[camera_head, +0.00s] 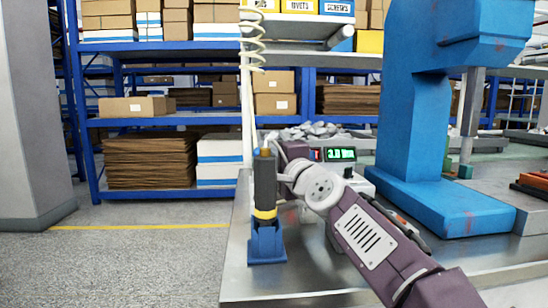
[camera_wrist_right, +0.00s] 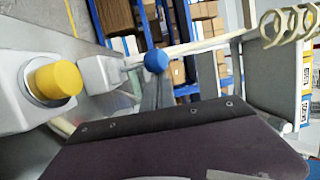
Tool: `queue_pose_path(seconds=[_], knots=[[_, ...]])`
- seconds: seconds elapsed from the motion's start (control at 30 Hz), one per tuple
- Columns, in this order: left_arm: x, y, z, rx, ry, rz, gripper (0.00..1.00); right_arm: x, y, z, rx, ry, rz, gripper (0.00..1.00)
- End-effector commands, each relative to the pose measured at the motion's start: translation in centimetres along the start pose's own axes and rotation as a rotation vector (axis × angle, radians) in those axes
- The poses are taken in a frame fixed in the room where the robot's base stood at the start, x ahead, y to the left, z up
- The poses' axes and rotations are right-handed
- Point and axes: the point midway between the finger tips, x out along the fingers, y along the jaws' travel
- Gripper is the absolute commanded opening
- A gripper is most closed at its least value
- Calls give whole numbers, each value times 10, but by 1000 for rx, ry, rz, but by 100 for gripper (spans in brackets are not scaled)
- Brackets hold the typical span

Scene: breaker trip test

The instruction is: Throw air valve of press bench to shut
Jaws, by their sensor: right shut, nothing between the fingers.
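In the right wrist view a blue ball knob (camera_wrist_right: 156,62) sits on a short rod from a small pale grey housing (camera_wrist_right: 100,76). It looks like the air valve's lever, but I cannot be sure or tell its setting. In the head view I cannot make out this lever; my right arm covers that part of the bench. My right gripper (camera_head: 272,142) is shut and empty, just right of the top of a dark upright unit (camera_head: 265,182) with a yellow ring and blue base. Contact cannot be told. My left gripper is in neither view.
A yellow button (camera_wrist_right: 58,80) on a grey box is left of the knob in the wrist view. A blue press (camera_head: 410,130) stands right on the metal bench (camera_head: 240,285). A green-lit display (camera_head: 341,154) and coiled hose (camera_head: 251,45) are behind. Floor at left is clear.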

Motion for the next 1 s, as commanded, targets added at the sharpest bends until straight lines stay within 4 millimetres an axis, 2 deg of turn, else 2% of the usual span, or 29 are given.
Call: queue_pose_path(seconds=[0.37,0.47,0.67,0.7,0.73,1.0], knots=[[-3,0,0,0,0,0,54,0,-2,0,0,0,1,0],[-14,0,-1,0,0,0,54,1,-14,0,1,0,0,0],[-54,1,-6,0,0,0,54,4,-54,-1,0,0,0,0],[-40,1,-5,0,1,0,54,-5,-49,-9,0,5,-3,0],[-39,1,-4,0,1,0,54,-10,-52,-13,-1,5,-4,0],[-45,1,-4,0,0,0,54,-56,-92,-51,-1,7,-2,0]])
